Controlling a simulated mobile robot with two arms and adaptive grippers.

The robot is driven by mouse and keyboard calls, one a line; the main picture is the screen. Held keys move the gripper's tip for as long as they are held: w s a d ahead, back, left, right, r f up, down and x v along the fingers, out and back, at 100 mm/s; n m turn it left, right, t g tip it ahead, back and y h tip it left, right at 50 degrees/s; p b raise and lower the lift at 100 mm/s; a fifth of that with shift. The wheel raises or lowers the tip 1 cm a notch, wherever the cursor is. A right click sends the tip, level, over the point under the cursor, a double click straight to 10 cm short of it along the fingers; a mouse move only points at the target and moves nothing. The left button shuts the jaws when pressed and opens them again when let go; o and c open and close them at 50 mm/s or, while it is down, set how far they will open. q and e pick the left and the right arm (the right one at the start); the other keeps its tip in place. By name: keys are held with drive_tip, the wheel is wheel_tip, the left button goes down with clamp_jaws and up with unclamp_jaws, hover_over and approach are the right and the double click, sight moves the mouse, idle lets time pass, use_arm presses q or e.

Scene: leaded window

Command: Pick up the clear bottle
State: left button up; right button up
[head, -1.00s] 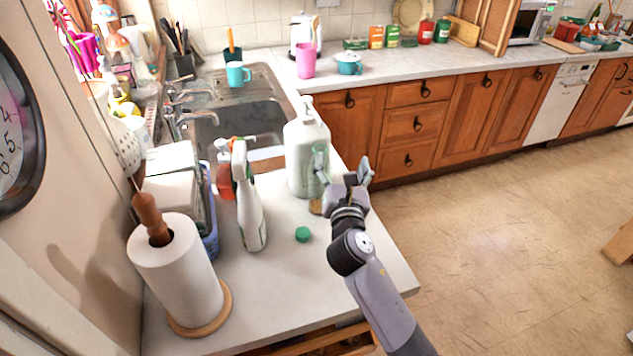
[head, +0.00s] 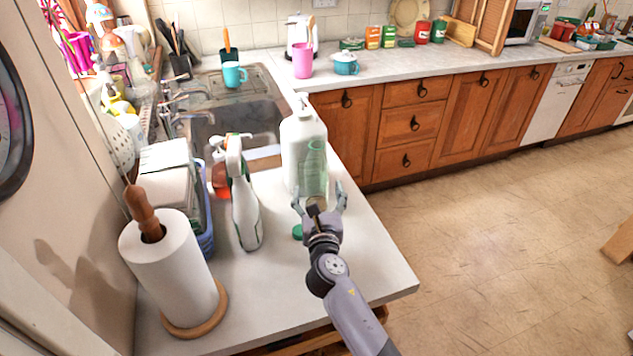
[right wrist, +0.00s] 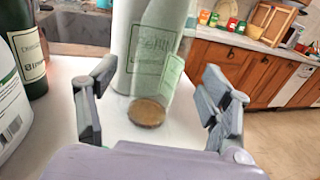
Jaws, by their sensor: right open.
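The clear bottle (head: 315,165) is see-through with a green tint and stands upright near the counter's right edge, just in front of a large white pump bottle (head: 297,135). In the right wrist view the clear bottle (right wrist: 160,55) shows a faint printed label and a round brown patch at its base. My right gripper (head: 319,197) is open, its fingers spread at the near side of the clear bottle. In the right wrist view the bottle stands ahead, between the lines of the two fingers (right wrist: 158,88). I cannot tell whether they touch it. My left gripper is not in view.
A white spray bottle (head: 244,205) and a small green round thing (head: 297,231) are left of the gripper. A paper towel roll (head: 172,265) stands at the near left. The sink (head: 245,122) lies behind. The near right counter (head: 350,265) is clear.

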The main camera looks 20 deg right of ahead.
sight(317, 177)
drive_tip(key=x, duration=0.5)
drive_tip(key=shift+w+d, duration=0.1)
drive_tip(key=shift+w, duration=0.3)
drive_tip(key=shift+s, duration=0.1)
drive_tip(key=shift+r, duration=0.1)
drive_tip(key=shift+c, duration=0.8)
drive_tip(key=c, duration=1.2)
drive_tip(key=shift+c, duration=0.2)
drive_tip(key=shift+r, duration=0.1)
